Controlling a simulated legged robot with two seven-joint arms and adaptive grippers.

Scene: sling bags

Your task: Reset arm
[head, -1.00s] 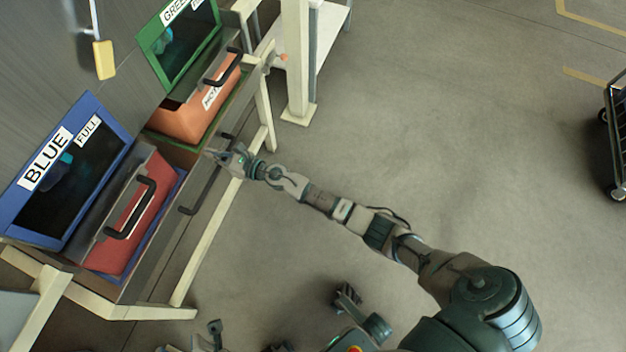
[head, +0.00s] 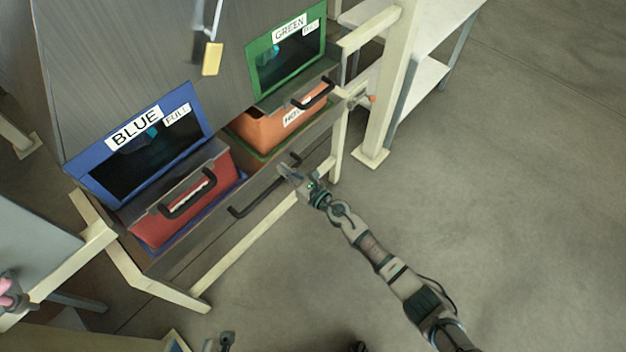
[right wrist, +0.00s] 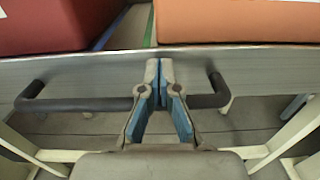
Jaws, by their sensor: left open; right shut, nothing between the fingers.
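What seems to be my left gripper (head: 222,342) is open at the bottom edge of the head view, mostly cut off. The red bin (head: 195,208) and the orange bin (head: 278,128) sit in the cabinet.
The blue frame (head: 185,93) reads "BLUE FULL" and the green frame (head: 252,76) reads "GREEN". A yellow padlock-like piece (head: 212,58) hangs above. A pale post (head: 385,105) and shelf stand right of the cabinet. A grey table (head: 35,235) is at left. The floor at right is clear.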

